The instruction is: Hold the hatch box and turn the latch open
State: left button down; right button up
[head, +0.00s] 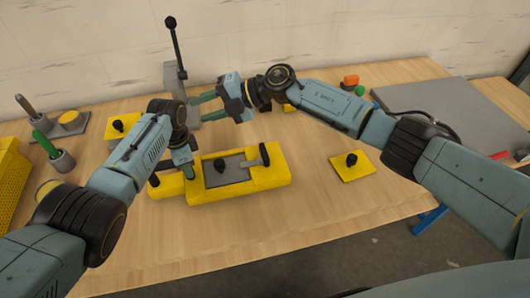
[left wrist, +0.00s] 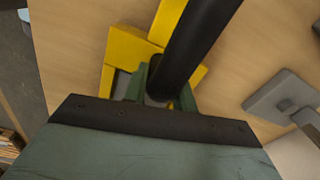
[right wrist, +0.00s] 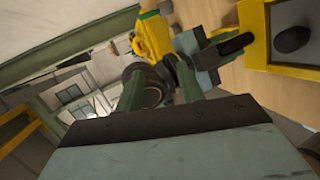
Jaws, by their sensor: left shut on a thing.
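The yellow hatch box (head: 240,194) lies on the wooden table, with a grey plate and black knob (head: 219,165) in its top. A black latch lever (head: 264,155) stands at the right of the plate. My left gripper (head: 184,163) is at the box's left part. In the left wrist view its green fingers (left wrist: 165,92) are shut around a thick black handle (left wrist: 190,45) above yellow parts; the grip itself is partly hidden. My right gripper (head: 207,106) is open and empty above the table behind the box, its fingers pointing left, apart from the latch.
A grey stand with a tall black lever (head: 177,50) stands behind, close to my right fingers. Yellow plates with black knobs lie to the left and right (head: 352,167). A green-handled tool in a holder (head: 60,158) stands at left. Bare table lies in front of the box.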

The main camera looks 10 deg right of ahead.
jog(key=s+d+f+n+g+h, duration=0.3)
jog(key=d+f+h, duration=0.15)
jog(key=h, duration=0.95)
send_over(265, 153)
jog(key=f, duration=0.2)
notch_tip(265, 153, down, 11)
jog(key=shift+f, duration=0.1)
grip_shut()
